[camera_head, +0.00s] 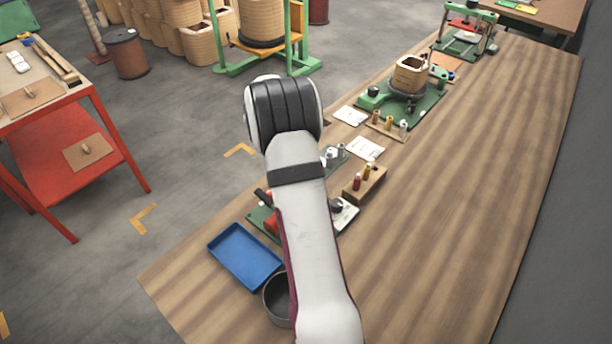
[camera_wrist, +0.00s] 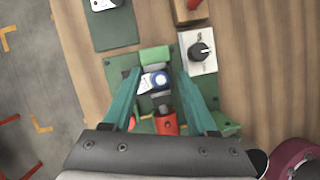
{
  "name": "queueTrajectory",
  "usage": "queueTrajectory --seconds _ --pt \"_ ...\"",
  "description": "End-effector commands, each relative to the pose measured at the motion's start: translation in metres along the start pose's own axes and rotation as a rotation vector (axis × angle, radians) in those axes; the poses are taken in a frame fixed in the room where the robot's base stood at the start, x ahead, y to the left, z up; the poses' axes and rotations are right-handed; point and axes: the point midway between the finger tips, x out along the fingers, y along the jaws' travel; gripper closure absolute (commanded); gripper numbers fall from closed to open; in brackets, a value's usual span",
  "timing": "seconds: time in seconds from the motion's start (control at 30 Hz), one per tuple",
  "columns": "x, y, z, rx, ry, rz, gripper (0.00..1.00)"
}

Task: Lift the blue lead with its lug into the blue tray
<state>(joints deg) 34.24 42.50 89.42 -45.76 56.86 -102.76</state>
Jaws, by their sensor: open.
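The blue lead with its lug (camera_wrist: 154,81) shows in the wrist view as a short pale piece with a blue band. It sits on a small fixture (camera_wrist: 166,124) with a green block, a grey shaft and a red part, on a green base. My gripper (camera_wrist: 157,75) is open, with one teal finger on each side of the lug. I cannot tell whether either finger touches it. In the head view my own arm hides the gripper and the lead. The blue tray (camera_head: 222,240) lies empty at the table's near left edge.
A dark round pot (camera_head: 277,298) stands beside the tray, partly behind my arm. A white box with a black knob (camera_wrist: 201,51) is close right of the fixture. A wooden block with bottles (camera_head: 364,183) stands farther back. The table's right side is clear.

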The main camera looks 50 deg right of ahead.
Motion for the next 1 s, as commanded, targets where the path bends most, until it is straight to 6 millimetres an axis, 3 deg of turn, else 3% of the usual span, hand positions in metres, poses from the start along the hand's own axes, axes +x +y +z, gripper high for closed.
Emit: queueTrajectory --seconds 0.1,0.37,0.7,1.0 --pt "0.0110 -0.0002 -0.0001 0.001 0.000 -0.001 0.42" --pt "0.0134 0.0000 -0.0002 0.001 0.000 0.000 0.42" --pt "0.0130 0.0000 -0.0002 0.001 0.000 0.000 0.99" --pt "0.0086 0.0002 0.0018 0.002 -0.001 0.002 1.00"
